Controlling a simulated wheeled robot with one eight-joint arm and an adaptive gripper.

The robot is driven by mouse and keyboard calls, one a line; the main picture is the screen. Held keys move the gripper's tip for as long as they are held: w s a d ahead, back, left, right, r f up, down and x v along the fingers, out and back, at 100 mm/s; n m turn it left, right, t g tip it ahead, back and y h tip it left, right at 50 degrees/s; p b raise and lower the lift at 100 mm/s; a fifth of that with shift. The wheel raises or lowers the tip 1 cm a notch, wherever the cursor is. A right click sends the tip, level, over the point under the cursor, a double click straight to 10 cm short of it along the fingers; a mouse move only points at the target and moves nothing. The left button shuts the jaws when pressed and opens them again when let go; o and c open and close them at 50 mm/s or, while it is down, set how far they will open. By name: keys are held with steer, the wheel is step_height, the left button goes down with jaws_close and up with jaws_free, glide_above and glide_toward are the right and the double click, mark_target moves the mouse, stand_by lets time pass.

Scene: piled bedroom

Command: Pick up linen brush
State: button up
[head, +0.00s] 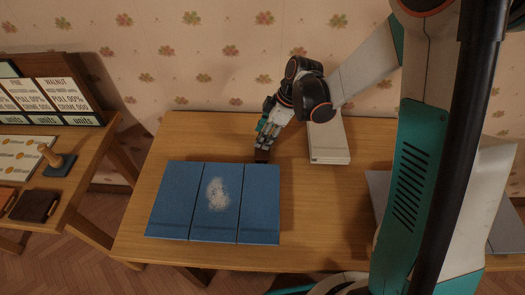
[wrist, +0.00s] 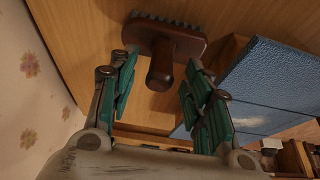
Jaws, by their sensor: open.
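The linen brush (wrist: 165,40) has a dark brown wooden head with grey-green bristles along one edge and a rounded brown handle (wrist: 160,72) pointing toward the wrist camera. My gripper (wrist: 160,64) is open, with one green-padded finger on each side of the handle and a visible gap on both sides. In the head view my gripper (head: 264,140) points down at the table behind the blue panels. The brush (head: 262,155) shows there only as a small dark patch under the fingertips; the rest is hidden by the fingers.
Blue panels (head: 175,195) with a white powdery patch (head: 217,193) lie close in front of my gripper on the wooden table (head: 135,240). A white box (head: 328,145) stands to the right. A side table at left holds a stamp (head: 50,155) and a dark wallet (head: 35,205).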

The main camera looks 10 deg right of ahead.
steer(key=shift+x, duration=0.8)
steer(key=shift+r, duration=0.1)
jaws_close()
steer(key=shift+r, duration=0.1)
step_height(320, 180, up, 20)
steer(key=p, duration=0.6)
